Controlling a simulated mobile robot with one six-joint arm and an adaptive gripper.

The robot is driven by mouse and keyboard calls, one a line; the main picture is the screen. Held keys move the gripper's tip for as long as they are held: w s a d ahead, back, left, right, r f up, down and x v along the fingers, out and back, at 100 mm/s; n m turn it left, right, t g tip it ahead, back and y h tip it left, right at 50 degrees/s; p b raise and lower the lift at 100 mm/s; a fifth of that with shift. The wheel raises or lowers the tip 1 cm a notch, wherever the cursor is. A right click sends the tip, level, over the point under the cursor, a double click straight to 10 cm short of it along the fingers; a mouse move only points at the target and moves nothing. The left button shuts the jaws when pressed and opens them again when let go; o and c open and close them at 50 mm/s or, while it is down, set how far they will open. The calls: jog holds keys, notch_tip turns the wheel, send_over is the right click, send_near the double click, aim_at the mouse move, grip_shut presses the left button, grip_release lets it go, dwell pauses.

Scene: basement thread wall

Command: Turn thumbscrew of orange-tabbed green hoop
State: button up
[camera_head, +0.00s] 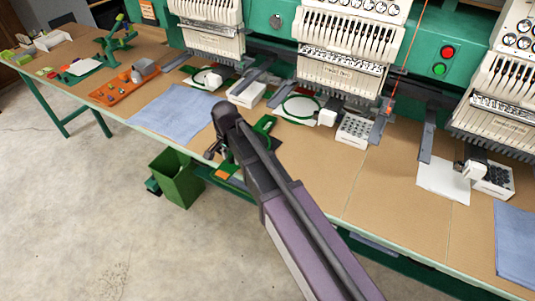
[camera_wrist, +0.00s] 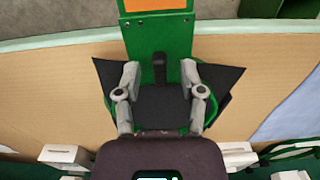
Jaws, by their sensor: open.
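The green hoop (camera_wrist: 190,25) with its orange tab (camera_wrist: 155,4) lies ahead of my gripper (camera_wrist: 160,70) in the wrist view, with black fabric (camera_wrist: 108,75) around it. A small dark upright piece (camera_wrist: 159,63), which looks like the thumbscrew, stands on the green part between my two grey fingers. The fingers are open and apart on both sides of it, and I see no clear contact. In the head view, the orange tab (camera_head: 222,173) shows at the table's front edge, below my gripper (camera_head: 226,150); my arm hides most of the hoop.
The embroidery machine (camera_head: 275,45) has several white heads at the back, with other green hoops (camera_head: 300,108) under them. A blue cloth (camera_head: 175,114) lies left on the table. A green bin (camera_head: 177,180) stands below the front edge.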

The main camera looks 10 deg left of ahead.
jog(key=shift+n, duration=0.4)
